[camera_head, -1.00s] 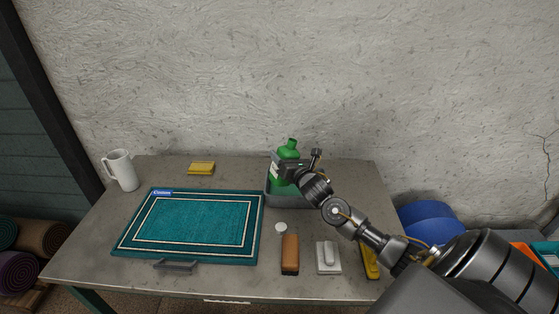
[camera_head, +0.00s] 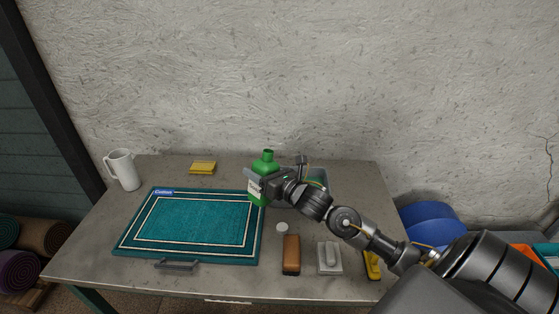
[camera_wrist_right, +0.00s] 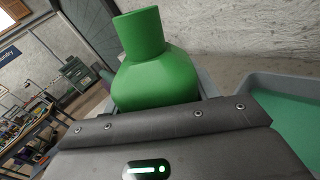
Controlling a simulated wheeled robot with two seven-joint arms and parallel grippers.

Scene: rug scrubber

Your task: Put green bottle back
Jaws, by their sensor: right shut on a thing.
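The green bottle (camera_head: 258,187) is upright at the back of the table, by the right rear corner of the teal rug. It has a pale label on its side. My right gripper (camera_head: 266,184) is shut on the bottle. In the right wrist view the bottle (camera_wrist_right: 157,75) shows its neck and shoulder above the gripper body; the fingers are hidden. A grey bin (camera_head: 318,201) stands just right of the bottle, partly behind my right arm. In the right wrist view a green surface shows inside the bin's rim (camera_wrist_right: 270,82). My left gripper is not in view.
The teal rug (camera_head: 190,225) lies on the grey table. A white pitcher (camera_head: 123,170) and yellow sponge (camera_head: 202,167) are at the back left. A white cap (camera_head: 282,228), a brown brush (camera_head: 291,255), a grey-white scrubber (camera_head: 329,257) and a yellow tool (camera_head: 371,265) lie in front.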

